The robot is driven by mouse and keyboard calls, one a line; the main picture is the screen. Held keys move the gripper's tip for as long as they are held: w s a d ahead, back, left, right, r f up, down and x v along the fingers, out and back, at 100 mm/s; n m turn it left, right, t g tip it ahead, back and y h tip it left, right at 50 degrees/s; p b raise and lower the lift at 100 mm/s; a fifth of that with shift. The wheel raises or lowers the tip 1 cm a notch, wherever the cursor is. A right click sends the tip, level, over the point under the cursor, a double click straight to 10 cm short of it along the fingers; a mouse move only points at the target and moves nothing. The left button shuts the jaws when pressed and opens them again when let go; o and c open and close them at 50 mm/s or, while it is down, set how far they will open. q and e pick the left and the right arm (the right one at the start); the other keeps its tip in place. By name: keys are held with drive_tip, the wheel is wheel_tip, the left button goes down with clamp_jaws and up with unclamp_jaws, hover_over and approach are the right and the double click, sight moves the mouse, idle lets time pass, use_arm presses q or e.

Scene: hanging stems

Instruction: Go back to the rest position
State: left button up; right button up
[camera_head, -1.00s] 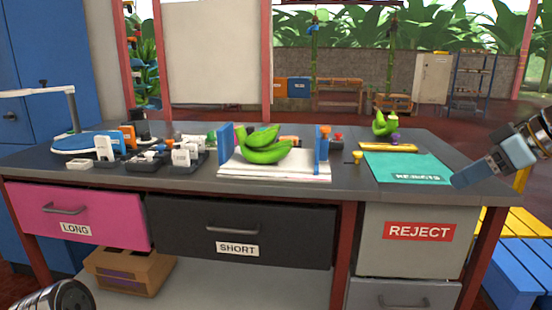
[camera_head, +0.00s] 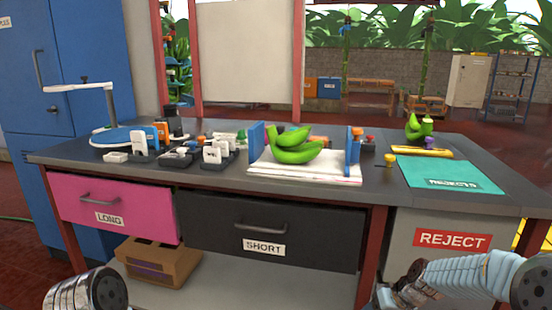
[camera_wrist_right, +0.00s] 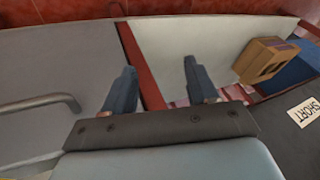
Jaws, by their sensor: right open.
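My right arm is at the lower right of the head view, in front of the grey REJECT drawer (camera_head: 445,240). My right gripper (camera_head: 395,297) hangs low there, partly cut off by the frame's lower edge. In the right wrist view its two blue-grey fingers (camera_wrist_right: 162,92) stand apart with nothing between them. A metal part of my left arm shows at the lower left of the head view; the left gripper itself is out of view. A bunch of green bananas (camera_head: 297,147) lies on a white pad (camera_head: 305,168) between blue uprights on the workbench.
The workbench (camera_head: 215,185) has a pink LONG drawer (camera_head: 115,208) and a dark SHORT drawer (camera_head: 275,230). A teal REJECTS mat (camera_head: 450,174) lies at the right, with a smaller green bunch (camera_head: 418,128) behind it. A cardboard box (camera_head: 158,262) sits below the bench.

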drive_tip(key=s+a+f+g, duration=0.1)
drive_tip(key=s+a+f, duration=0.3)
drive_tip(key=f, duration=0.2)
drive_tip(key=s+a+f, duration=0.4)
drive_tip(key=f, duration=0.2)
drive_tip(key=s+a+f+m+g, duration=0.1)
drive_tip(key=s+a+f, duration=0.3)
drive_tip(key=s, duration=0.4)
drive_tip(key=s+a+f+m+g, duration=0.1)
drive_tip(key=s+a+f, duration=0.3)
drive_tip(key=s, duration=0.5)
drive_tip(key=shift+a+f, duration=0.3)
drive_tip(key=shift+a, duration=0.05)
